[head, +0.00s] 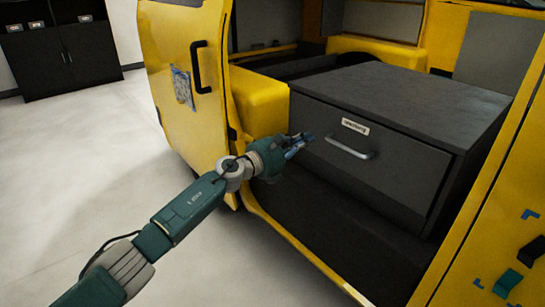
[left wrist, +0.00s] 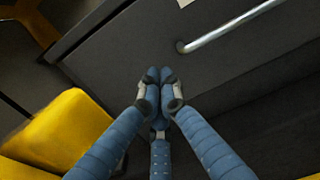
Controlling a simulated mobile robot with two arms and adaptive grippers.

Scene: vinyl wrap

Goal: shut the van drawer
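The van drawer (head: 388,172) is a dark grey front in a dark cabinet inside the yellow van. It carries a white label (head: 355,126) and a silver bar handle (head: 348,147), which also shows in the left wrist view (left wrist: 235,26). It looks shut or nearly so; I cannot tell if a small gap remains. My left gripper (head: 304,142) is at the left end of the drawer front, left of the handle. In the left wrist view its blue fingertips (left wrist: 160,75) are together with nothing visible between them, close to the front; contact is unclear. My right gripper is not in view.
A yellow van door (head: 182,60) with a black handle stands open at left. The yellow door frame (head: 505,200) at right bears a teal item (head: 508,282) and a black item (head: 532,252). A black cabinet (head: 60,58) stands far left. The pale floor (head: 90,160) is clear.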

